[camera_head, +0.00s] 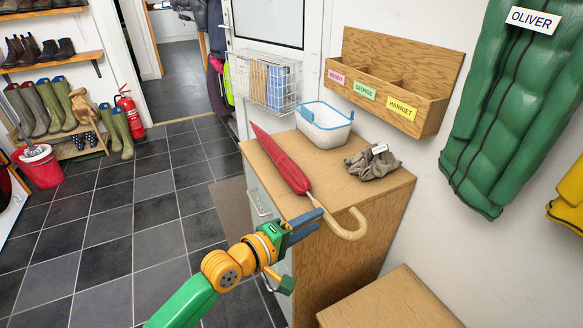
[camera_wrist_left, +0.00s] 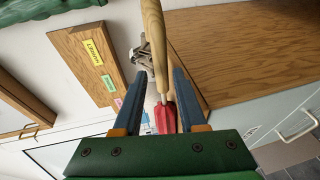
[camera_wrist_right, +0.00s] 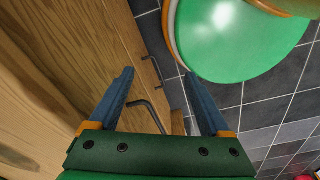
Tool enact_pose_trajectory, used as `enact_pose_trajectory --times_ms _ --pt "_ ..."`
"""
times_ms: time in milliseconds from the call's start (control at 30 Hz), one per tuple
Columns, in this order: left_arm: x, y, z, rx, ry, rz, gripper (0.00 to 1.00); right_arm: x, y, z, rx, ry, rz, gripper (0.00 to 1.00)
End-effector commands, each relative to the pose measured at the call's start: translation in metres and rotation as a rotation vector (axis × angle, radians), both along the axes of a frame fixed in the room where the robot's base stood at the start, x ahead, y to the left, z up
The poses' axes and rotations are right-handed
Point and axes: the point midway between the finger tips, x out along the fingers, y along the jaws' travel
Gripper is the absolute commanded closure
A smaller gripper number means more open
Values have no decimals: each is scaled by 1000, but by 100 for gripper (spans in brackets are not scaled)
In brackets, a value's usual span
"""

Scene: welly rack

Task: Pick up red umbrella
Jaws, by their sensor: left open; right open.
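The red umbrella (camera_head: 282,163) lies closed across the top of the wooden cabinet (camera_head: 385,193). Its pale curved wooden handle (camera_head: 347,226) sticks out over the front edge. My left gripper (camera_head: 308,226) is open and empty beside the handle at the cabinet's front. In the left wrist view, the handle (camera_wrist_left: 154,45) and red canopy (camera_wrist_left: 165,117) line up with the gap between my open left fingers (camera_wrist_left: 155,75); contact cannot be told. My right gripper (camera_wrist_right: 160,76) is open and empty in the right wrist view, away from the umbrella.
A white-and-blue basket (camera_head: 324,128) and grey gloves (camera_head: 372,162) share the cabinet top. A labelled wooden wall rack (camera_head: 395,85) and wire basket (camera_head: 265,80) are behind. A lower wooden surface (camera_head: 390,303) is in front. The tiled floor at left is mostly clear.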

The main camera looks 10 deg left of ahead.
Motion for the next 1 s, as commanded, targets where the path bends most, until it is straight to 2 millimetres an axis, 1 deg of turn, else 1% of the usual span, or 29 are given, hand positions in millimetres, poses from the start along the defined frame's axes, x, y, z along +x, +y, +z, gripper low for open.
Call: enact_pose_trajectory --times_ms 33,133,367,467,500,533,1000 --pt "8 -6 -1 0 -1 0 59 0 0 -2 1 0 0 18" --pt "19 -15 -5 2 -1 1 59 0 2 -4 2 0 -1 18" --pt "21 -16 -5 4 -1 1 59 0 3 -4 4 -1 -1 18" --pt "21 -16 -6 4 -1 1 84 1 3 -4 4 -1 -1 18" --pt "21 -16 -6 4 -1 2 94 1 3 -4 5 -2 -1 18" --pt "21 -16 -6 4 -1 2 100 1 3 -4 5 -2 -1 18" --pt "21 -16 -6 4 -1 2 100 2 2 -4 4 -4 -1 18"
